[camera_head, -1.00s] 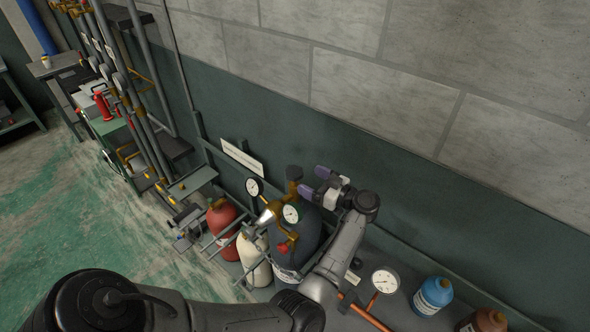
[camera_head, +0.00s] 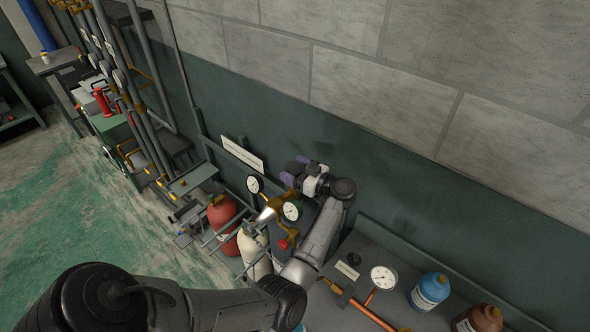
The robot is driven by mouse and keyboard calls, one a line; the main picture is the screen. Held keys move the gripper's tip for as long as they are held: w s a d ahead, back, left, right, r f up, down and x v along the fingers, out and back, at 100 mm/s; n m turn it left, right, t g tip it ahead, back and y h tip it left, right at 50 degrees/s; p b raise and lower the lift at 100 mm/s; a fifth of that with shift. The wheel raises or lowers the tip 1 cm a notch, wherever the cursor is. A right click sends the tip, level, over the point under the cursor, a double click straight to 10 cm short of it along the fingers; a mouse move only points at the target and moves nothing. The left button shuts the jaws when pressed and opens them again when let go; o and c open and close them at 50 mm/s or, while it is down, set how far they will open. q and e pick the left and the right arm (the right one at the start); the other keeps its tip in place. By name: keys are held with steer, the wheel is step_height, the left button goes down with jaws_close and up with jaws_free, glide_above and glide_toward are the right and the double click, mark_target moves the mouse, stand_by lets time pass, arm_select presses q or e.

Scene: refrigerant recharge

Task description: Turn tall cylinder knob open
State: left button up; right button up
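The tall dark grey cylinder (camera_head: 282,245) stands against the wall, with a brass valve and pipe fitting (camera_head: 290,196) at its top. My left gripper (camera_head: 295,170), with purple fingertips, is over the top of this valve. Its fingers are apart. A dark patch shows between them where the knob sits, but the knob is mostly hidden, and I cannot tell whether the fingers touch it. My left forearm covers much of the cylinder's right side. My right gripper is not in view.
A red cylinder (camera_head: 222,221) and a cream cylinder (camera_head: 252,250) stand left of the tall one. Gauges (camera_head: 292,210) and a red knob (camera_head: 283,244) are close by. At right, a bench holds a gauge (camera_head: 383,277), a blue bottle (camera_head: 430,291) and a brown bottle (camera_head: 478,319).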

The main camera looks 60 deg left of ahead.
arm_select(q)
steer(key=c, duration=0.7)
steer(key=shift+c, duration=0.2)
steer(key=n+g+b, duration=0.1)
steer(key=n+g+h+b, duration=0.1)
steer(key=g, duration=0.1)
steer(key=shift+w+f+h, duration=0.1)
steer(key=shift+f+h, duration=0.05)
steer(key=shift+h, duration=0.15)
steer(key=n+g+h+b, duration=0.3)
steer(key=shift+f+b, duration=0.1)
steer(key=shift+b, duration=0.25)
steer(key=n+g+h+b, duration=0.2)
steer(key=shift+h, duration=0.3)
steer(key=shift+r+n+h+b, duration=0.2)
steer(key=shift+n+h+b, duration=0.15)
steer(key=shift+b, duration=0.2)
